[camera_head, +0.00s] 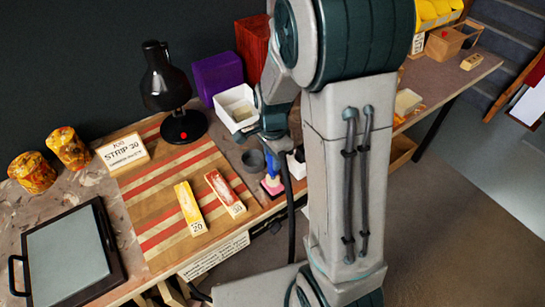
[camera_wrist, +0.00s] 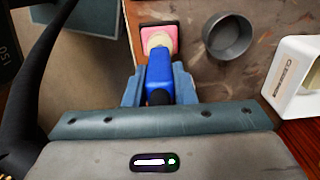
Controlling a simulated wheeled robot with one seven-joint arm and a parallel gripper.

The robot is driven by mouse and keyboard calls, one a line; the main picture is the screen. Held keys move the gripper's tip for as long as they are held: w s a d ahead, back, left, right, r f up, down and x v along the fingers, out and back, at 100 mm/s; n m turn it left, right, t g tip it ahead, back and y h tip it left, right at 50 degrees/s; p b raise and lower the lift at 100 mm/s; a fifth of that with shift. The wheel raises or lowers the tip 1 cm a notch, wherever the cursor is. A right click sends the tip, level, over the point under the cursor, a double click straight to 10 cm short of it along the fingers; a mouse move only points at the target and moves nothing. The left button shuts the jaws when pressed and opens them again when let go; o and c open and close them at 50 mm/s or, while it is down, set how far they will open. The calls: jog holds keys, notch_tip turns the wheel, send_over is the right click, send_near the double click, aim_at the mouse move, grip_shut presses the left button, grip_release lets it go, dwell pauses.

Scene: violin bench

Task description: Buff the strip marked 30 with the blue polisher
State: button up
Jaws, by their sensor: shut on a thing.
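The blue polisher (camera_wrist: 159,72) is between the fingers of my gripper (camera_wrist: 158,88) in the wrist view, with its pink-edged pad (camera_wrist: 158,36) at the far end. In the head view the polisher (camera_head: 272,168) shows beside my arm, its pink pad low by the bench edge. My gripper is shut on its blue body. I cannot tell whether the pad touches the bench. The strip marked 30 (camera_head: 225,194) is red and lies on the striped board (camera_head: 150,190), left of the polisher. A yellow strip marked 20 (camera_head: 188,208) lies left of it. A sign reading STRIP 30 (camera_head: 122,152) stands behind.
A grey cup (camera_wrist: 228,38) and a white box (camera_wrist: 296,78) stand close right of my gripper in the wrist view. A black-framed tray (camera_head: 70,262) lies at left.

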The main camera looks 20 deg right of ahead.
jog(key=shift+s+f+b, duration=0.1)
jog(key=shift+f+b, duration=0.35)
jog(key=shift+f, duration=0.15)
dwell(1.2)
jog(key=shift+r+p, duration=2.9)
jog(key=shift+r, duration=0.75)
jog(key=shift+f, duration=0.1)
